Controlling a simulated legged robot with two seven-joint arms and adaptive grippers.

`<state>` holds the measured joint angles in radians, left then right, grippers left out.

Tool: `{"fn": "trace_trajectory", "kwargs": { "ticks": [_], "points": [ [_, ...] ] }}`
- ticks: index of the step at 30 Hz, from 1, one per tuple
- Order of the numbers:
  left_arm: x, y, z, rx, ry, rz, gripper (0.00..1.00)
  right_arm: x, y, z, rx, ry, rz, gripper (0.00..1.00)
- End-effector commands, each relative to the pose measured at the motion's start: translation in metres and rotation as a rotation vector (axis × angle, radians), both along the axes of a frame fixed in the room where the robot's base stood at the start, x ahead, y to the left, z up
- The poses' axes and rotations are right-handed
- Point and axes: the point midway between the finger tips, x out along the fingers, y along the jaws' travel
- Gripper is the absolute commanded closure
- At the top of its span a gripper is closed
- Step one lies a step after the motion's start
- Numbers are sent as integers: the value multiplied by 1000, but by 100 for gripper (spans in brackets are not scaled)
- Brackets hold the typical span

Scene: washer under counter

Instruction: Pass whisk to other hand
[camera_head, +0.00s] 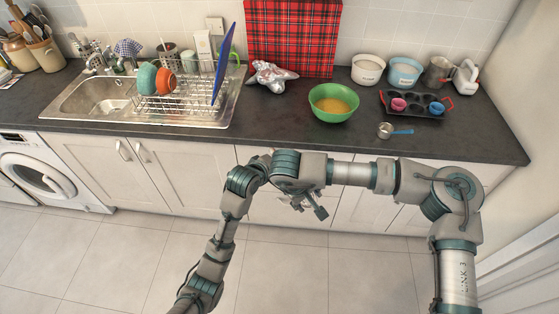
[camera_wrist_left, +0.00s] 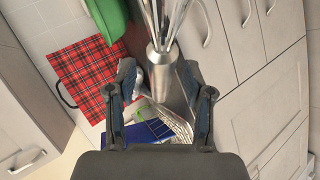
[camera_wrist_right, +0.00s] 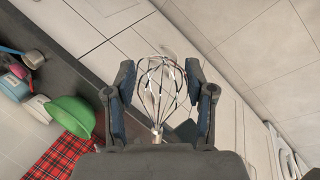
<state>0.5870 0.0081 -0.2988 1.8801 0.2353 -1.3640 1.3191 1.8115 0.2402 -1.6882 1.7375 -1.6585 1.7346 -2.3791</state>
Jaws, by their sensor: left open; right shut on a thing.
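The metal whisk shows in the left wrist view (camera_wrist_left: 161,60), its handle end between the spread fingers of my left gripper (camera_wrist_left: 157,70) and its wires running out of the top of the picture. My left gripper is open around the handle, not clamped on it. The whisk's wire head also shows in the right wrist view (camera_wrist_right: 158,92), between the fingers of my right gripper (camera_wrist_right: 160,70), which is shut on the whisk. In the head view both hands meet in front of the counter, and the arms hide the whisk there.
The floor in front is clear.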

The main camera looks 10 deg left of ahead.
Motion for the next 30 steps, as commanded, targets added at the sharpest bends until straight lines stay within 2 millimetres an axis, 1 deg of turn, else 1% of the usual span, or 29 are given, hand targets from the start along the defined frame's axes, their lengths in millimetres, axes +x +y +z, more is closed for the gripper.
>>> {"fn": "trace_trajectory", "kwargs": {
  "ticks": [8, 9, 11, 12, 14, 15, 18, 19, 20, 21, 22, 30],
  "points": [
    [2, -1, -1, 0, 0, 0, 48, 0, 0, 0, 0, 0, 0, 77],
    [2, -1, -1, 0, 0, 0, 51, 0, 0, 0, 0, 0, 0, 77],
    [2, -1, -1, 0, 0, 0, 66, 0, 0, 0, 0, 0, 0, 77],
    [2, -1, -1, 0, 0, 0, 76, 0, 0, 0, 0, 0, 0, 77],
    [2, -1, -1, 0, 0, 0, 91, 0, 0, 0, 0, 0, 0, 77],
    [2, -1, -1, 0, 0, 0, 100, 0, 0, 0, 0, 0, 0, 77],
    [2, -1, -1, 0, 0, 0, 100, 0, 0, 0, 0, 0, 0, 77],
    [2, -1, -1, -1, -1, 0, 100, 0, 0, 0, 0, 0, 0, 39],
    [2, -1, -1, -1, -1, 0, 100, 0, 0, 0, 0, 0, 0, 31],
    [2, -1, -1, -1, -1, 0, 100, 0, 0, 0, 0, 0, 0, 21],
    [2, -1, -1, -1, -1, 0, 100, 0, 0, 0, 0, 0, 0, 17],
    [2, -1, -1, -1, -1, 0, 100, 0, 0, 0, 0, 0, 0, 17]
  ]
}}
